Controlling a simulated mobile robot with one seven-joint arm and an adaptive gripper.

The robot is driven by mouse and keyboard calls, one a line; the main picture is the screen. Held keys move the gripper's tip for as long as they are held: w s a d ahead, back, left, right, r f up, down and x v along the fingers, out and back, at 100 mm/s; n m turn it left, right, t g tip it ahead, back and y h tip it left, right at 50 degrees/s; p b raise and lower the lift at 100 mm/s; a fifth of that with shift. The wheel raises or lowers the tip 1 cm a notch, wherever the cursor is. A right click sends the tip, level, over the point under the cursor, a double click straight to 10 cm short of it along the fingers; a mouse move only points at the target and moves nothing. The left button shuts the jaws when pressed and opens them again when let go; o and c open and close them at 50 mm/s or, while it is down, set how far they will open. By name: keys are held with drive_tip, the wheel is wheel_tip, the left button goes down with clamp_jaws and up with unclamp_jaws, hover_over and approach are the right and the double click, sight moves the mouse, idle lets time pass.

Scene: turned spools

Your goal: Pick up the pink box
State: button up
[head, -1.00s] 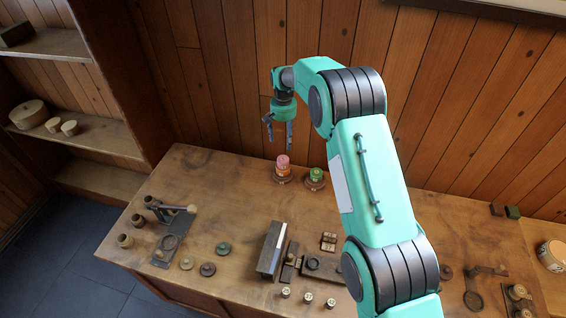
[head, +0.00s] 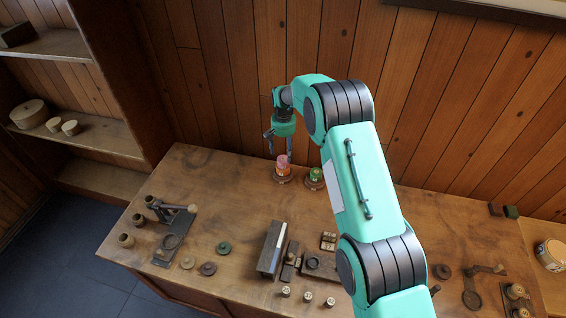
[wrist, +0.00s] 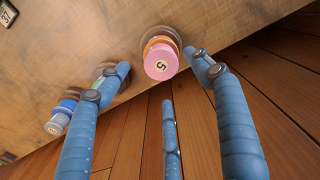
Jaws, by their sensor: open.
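The pink box (head: 283,160), small and round, sits on top of an orange piece (head: 283,170) on a dark round base near the table's back edge. In the wrist view the pink box (wrist: 161,64) shows its lid marked 5, with the orange piece (wrist: 160,41) partly showing beneath. My gripper (head: 279,146) is open and empty just above the stack. In the wrist view its blue fingers (wrist: 160,66) are spread, with the pink box between the left and right fingertips. I cannot tell the exact height gap.
A green piece (head: 316,174) on a round base stands close to the right of the stack. A blue piece (wrist: 68,106) stands farther left in the wrist view. A wood-plank wall (head: 235,90) rises behind. Tools and small spools cover the table's front; the back left is clear.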

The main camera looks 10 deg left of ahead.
sight(283, 159)
drive_tip(key=shift+f, duration=0.4)
drive_tip(key=shift+f, duration=0.1)
drive_tip(key=shift+a+f+p, duration=0.1)
drive_tip(key=shift+f+p, duration=0.6)
drive_tip(key=shift+f, duration=1.75)
drive_tip(key=c, duration=1.2)
